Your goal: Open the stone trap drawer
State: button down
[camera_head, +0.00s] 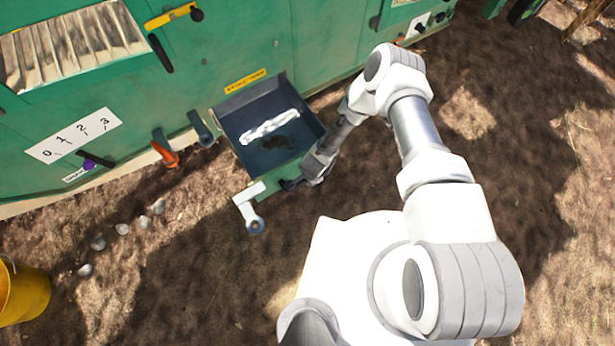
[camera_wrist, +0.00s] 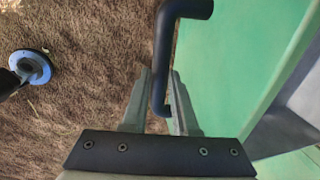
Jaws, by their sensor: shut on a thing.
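The stone trap drawer (camera_head: 262,158) is a dark tray standing out from the lower side of the green machine, with its inside visible from above. A whitish patch shows inside it. My gripper (camera_head: 290,184) is at the drawer's green front and looks small and partly hidden by my arm in the head view. In the wrist view, my gripper (camera_wrist: 163,88) has its fingers shut on the black bar handle (camera_wrist: 161,65). The drawer's green front (camera_wrist: 220,70) is beside the handle on the right.
The green machine (camera_head: 180,90) runs along the back. An orange lever (camera_head: 166,155) and a dark lever (camera_head: 201,130) hang left of the drawer. Pale stones (camera_head: 98,243) and a yellow bucket (camera_head: 22,292) are at lower left. Ground in front of the drawer is open.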

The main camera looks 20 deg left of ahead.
jog(key=c, duration=0.7)
grip_release()
jog(key=shift+r, duration=0.1)
jog(key=r+p, duration=0.2)
jog(key=r, duration=0.3)
jog(key=s+d+r+p, duration=0.1)
jog(key=r+p, duration=0.1)
jog(key=r, duration=0.4)
jog(key=s+d+r+p, duration=0.1)
jog(key=r+p, duration=0.1)
jog(key=r, duration=0.4)
jog(key=shift+d+p, duration=0.2)
jog(key=shift+p, duration=0.15)
jog(key=shift+s, duration=0.15)
